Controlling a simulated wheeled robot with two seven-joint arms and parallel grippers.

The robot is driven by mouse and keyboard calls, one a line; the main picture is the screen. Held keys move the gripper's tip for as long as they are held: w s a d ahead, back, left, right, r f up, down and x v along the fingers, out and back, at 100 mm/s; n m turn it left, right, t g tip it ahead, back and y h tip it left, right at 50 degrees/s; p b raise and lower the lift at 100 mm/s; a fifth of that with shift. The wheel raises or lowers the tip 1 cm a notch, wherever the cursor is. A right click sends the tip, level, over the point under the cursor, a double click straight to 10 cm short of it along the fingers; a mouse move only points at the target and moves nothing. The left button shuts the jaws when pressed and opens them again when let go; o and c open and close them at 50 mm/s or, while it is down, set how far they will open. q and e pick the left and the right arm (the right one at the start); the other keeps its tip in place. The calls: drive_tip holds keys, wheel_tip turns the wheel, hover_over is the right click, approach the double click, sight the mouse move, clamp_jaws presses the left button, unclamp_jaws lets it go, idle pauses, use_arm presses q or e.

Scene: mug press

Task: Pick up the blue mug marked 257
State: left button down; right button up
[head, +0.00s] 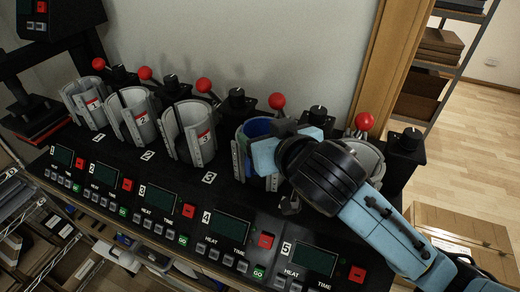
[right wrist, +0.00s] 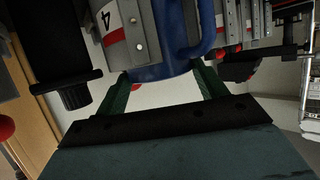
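The blue mug (head: 257,127) sits inside the grey clamp of press 4, and only part of its blue wall shows. In the right wrist view the blue mug (right wrist: 165,70) and its handle (right wrist: 207,35) hang close in front of the fingers; the metal clamp with its red-and-white label 4 partly wraps it. No 257 marking can be read. My right gripper (right wrist: 163,88) has its two green fingers spread apart at the mug, with a light gap between them; I cannot tell whether they touch it. In the head view my right wrist covers the area between presses 4 and 5. My left gripper is not in view.
Clamps of presses 1 (head: 91,105), 2 (head: 133,115) and 3 (head: 189,133) stand to the left. Press 5 (head: 366,157) is partly hidden behind my arm. Red-knobbed levers (head: 277,101) rise behind them. A wooden post (head: 385,60) and cardboard boxes (head: 460,235) are right.

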drive_tip(key=shift+w, duration=0.1)
drive_tip(key=c, duration=1)
drive_tip(key=shift+c, duration=0.2)
